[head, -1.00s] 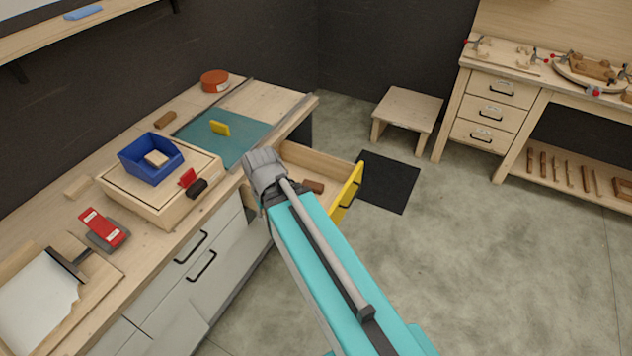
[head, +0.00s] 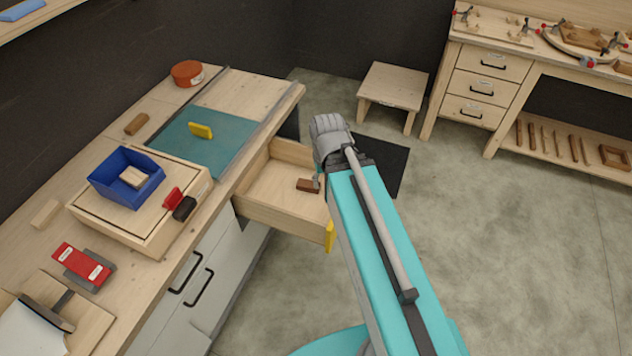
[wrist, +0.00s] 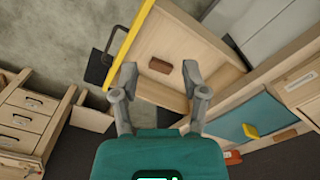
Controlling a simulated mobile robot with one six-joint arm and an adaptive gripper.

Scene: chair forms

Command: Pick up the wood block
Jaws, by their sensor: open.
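A small dark brown wood block (head: 307,185) lies in the open drawer (head: 262,205), near its yellow-fronted end. The wrist view shows the same block (wrist: 160,65) on the drawer floor, between and a little beyond my fingertips. My gripper (wrist: 159,76) is open and empty, its two fingers spread apart above the drawer. In the head view my own arm hides most of the gripper. Other wooden pieces lie on the bench: a brown block (head: 137,124) behind the cutting mat and a pale block (head: 45,213) at the left. Another pale block (head: 132,178) sits in the blue bin.
The drawer's yellow front (wrist: 131,42) and side walls stand around the block. The bench holds a teal mat (head: 208,141), a blue bin (head: 125,190), a red tool (head: 82,263) and a round orange tin (head: 187,73). A stool (head: 394,88) stands behind on open floor.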

